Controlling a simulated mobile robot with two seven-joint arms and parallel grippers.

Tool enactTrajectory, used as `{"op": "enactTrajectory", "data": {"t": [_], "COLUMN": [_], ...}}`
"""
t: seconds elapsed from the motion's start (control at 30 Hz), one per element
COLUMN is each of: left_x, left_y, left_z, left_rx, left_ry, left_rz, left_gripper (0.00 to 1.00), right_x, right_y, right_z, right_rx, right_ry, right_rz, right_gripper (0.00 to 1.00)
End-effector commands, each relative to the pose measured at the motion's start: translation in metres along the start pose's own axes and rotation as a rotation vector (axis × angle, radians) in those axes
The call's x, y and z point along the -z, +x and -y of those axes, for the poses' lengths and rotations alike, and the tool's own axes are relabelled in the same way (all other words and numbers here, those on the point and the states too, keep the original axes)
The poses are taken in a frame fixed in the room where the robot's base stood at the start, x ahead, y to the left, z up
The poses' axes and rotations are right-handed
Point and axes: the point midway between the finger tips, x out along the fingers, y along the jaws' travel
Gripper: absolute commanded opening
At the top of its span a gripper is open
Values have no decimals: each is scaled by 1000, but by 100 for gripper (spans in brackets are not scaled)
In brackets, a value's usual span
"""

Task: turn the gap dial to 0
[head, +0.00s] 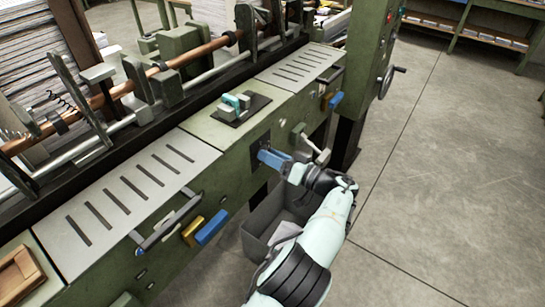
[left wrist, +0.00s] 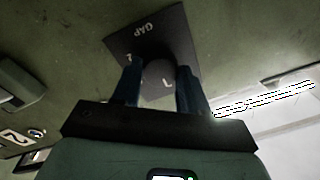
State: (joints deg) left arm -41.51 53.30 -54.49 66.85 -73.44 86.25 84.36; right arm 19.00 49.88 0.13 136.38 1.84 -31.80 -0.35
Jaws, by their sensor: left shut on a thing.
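The gap dial sits on a dark square plate marked GAP (left wrist: 180,22) on the green machine's front panel. In the left wrist view the lettering is turned over. My left gripper (left wrist: 157,70) has its two dark blue fingers on either side of the dark round knob and is shut on it. A few small digits show around the knob, but I cannot read its setting. In the head view the left gripper (head: 264,154) reaches the panel, and its fingers and wrist hide most of the dial. My right gripper is not in view.
A grey bin (head: 256,247) stands on the floor below my arm. A lever with a pale handle (head: 310,143) is just right of the dial. A teal-handled object (head: 236,103) sits on top above it. Blue and yellow handles (head: 210,227) jut out left. The floor on the right is open.

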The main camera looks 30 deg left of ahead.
Motion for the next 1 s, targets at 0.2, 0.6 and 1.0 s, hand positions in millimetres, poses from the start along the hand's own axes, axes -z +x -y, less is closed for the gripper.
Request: {"op": "enactTrajectory", "data": {"t": [0.2,0.6,1.0], "left_x": [0,0,1], "left_y": [-1,0,-41], "left_z": [0,0,0], "left_rx": [-2,-1,-3], "left_ry": [-6,-4,-4], "left_rz": [0,0,-4], "left_gripper": [12,68,68], "right_x": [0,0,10], "right_y": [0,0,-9], "right_z": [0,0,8], "right_rx": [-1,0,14], "right_ry": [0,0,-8], "right_rz": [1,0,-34], "right_gripper": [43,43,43]}}
